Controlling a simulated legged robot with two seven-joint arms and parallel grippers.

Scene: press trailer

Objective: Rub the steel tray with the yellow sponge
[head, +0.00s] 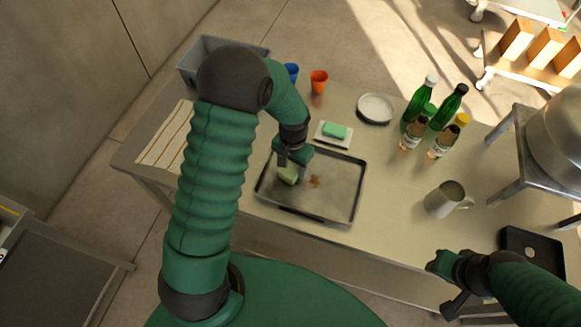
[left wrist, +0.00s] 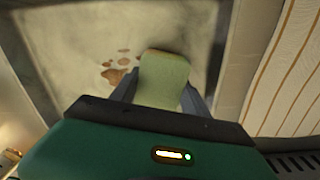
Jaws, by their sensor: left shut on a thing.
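The steel tray (head: 338,208) lies on the table, with a dark rim and a brown stain (head: 315,181) near its middle. In the left wrist view the stain (left wrist: 117,75) shows as several brown spots on the tray floor (left wrist: 75,40). My left gripper (head: 290,168) is shut on the yellow sponge (head: 288,175), over the left part of the tray. The sponge (left wrist: 164,78) looks pale yellow-green in the left wrist view, beside the spots. I cannot tell whether it touches the tray. My right gripper (head: 452,285) is at the lower right, off the table's front edge; its jaws are unclear.
A green sponge (head: 334,131) on a white dish sits behind the tray. Blue (head: 292,72) and orange (head: 319,80) cups, a plate (head: 376,108), several bottles (head: 419,103) and a metal jug (head: 444,199) stand around. A striped cloth (head: 168,137) lies left; a grey bin is behind.

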